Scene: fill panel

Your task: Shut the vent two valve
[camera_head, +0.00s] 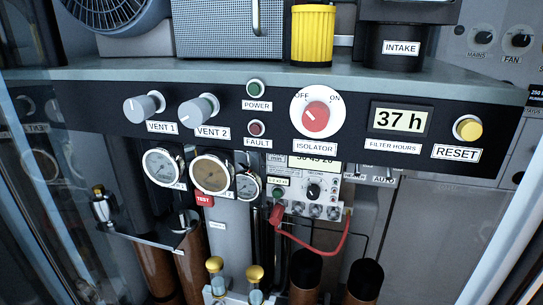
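The vent two valve is a round grey knob (198,110) on the dark front panel, above a white label reading "VENT 2" (213,133). Neither of my grippers is in the picture, and nothing touches the vent two knob.
The power and fault lamps (256,88) and the red isolator knob (316,117) are right of the vent knobs. Round gauges (211,172) sit below. A yellow ribbed cylinder (312,35) stands on the ledge above. A red cable (330,252) hangs below. Glass-like side panels flank the view.

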